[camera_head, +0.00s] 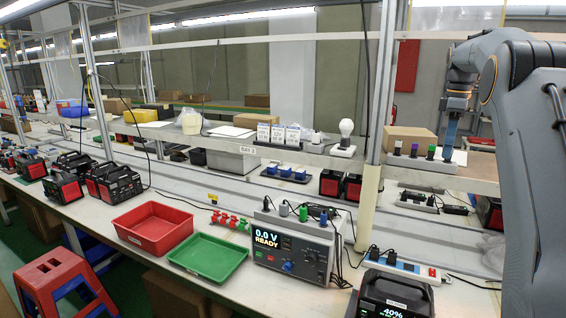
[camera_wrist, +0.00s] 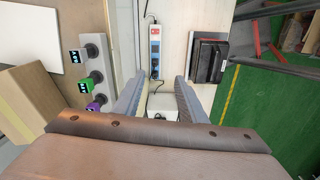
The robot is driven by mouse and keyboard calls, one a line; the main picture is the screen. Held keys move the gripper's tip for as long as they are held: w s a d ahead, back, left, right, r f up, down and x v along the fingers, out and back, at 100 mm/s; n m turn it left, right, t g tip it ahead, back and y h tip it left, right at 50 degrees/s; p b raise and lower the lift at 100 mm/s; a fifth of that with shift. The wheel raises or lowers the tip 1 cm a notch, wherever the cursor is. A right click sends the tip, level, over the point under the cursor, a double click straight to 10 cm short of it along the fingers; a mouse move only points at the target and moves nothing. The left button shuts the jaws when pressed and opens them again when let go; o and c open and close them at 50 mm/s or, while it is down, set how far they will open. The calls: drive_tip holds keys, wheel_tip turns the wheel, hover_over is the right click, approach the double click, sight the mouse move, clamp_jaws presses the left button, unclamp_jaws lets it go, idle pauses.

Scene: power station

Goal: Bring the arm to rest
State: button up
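My arm rises on the right side of the head view, bends at the top and hangs down to my gripper (camera_head: 449,150). There the blue-grey fingers point down by the shelf, seen nearly edge-on. In the wrist view my gripper (camera_wrist: 158,88) has its two fingers apart, with nothing held between them. A white power strip (camera_wrist: 155,48) shows in the gap beyond the fingertips, below them. It also shows on the bench in the head view (camera_head: 392,262).
A black power unit (camera_head: 396,295) is on the bench. Red (camera_head: 125,232) and green (camera_head: 178,262) trays flank the tester (camera_head: 296,276) on its left. A post (camera_head: 369,200) stands near the arm.

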drive_tip(key=s+a+f+m+b, duration=0.2)
drive_tip(key=s+a+f+m, duration=0.15)
drive_tip(key=a+f, duration=0.45)
drive_tip(key=s+a+f+m+b, duration=0.2)
drive_tip(key=s+a+f, duration=0.4)
drive_tip(key=a, duration=0.4)
drive_tip(key=s+a+f+m+b, duration=0.1)
drive_tip(key=s+a+f, duration=0.3)
drive_tip(key=s, duration=0.4)
drive_tip(key=s+a+f+m+b, duration=0.1)
drive_tip(key=s+a+f+m, duration=0.2)
drive_tip(key=s+f, duration=0.3)
drive_tip(key=s+a+f+m+t+b, duration=0.1)
drive_tip(key=s+a+f, duration=0.3)
drive_tip(key=s, duration=0.5)
wheel_tip(320, 180, down, 2)
drive_tip(key=shift+s+a+m+b, duration=0.3)
drive_tip(key=shift+s+m, duration=0.05)
drive_tip(key=shift+m, duration=0.2)
